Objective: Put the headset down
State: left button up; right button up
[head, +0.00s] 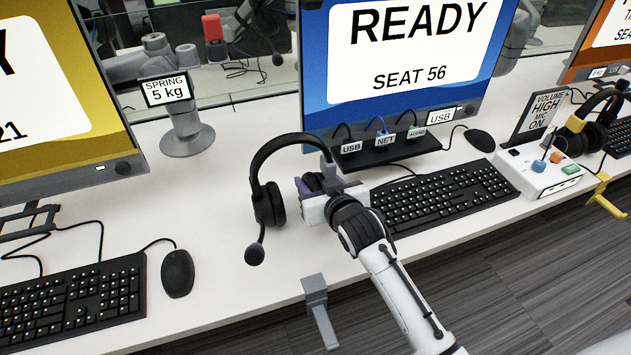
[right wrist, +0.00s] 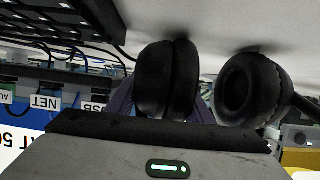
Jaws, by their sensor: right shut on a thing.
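A black headset (head: 268,203) with a boom mic is upright over the white desk, left of the keyboard. Its headband arches above two ear cups, and the mic hangs at lower left. My right gripper (head: 322,187) is shut on the headset's right side, partly hiding that ear cup. In the right wrist view, the near ear cup (right wrist: 166,80) is between the purple fingers, and the other cup (right wrist: 250,90) is beyond. Both cups are very close to the desk surface; I cannot tell whether they touch it. My left gripper is not in view.
A grey hook (head: 316,300) is on the desk's front edge. A keyboard (head: 440,195), port box (head: 385,150) and blue READY monitor (head: 400,60) stand right and behind. A spring stand (head: 188,138) and mouse (head: 177,273) are left. Bare desk (head: 215,235) lies left of the headset.

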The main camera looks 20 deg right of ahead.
jog(key=o, duration=1.2)
jog(key=shift+f, duration=0.15)
jog(key=shift+s+r, duration=0.2)
jog(key=shift+r, duration=0.05)
jog(key=p+v, duration=0.1)
jog(key=v, duration=1)
jog(key=shift+s+r, duration=0.15)
jog(key=shift+s, duration=0.1)
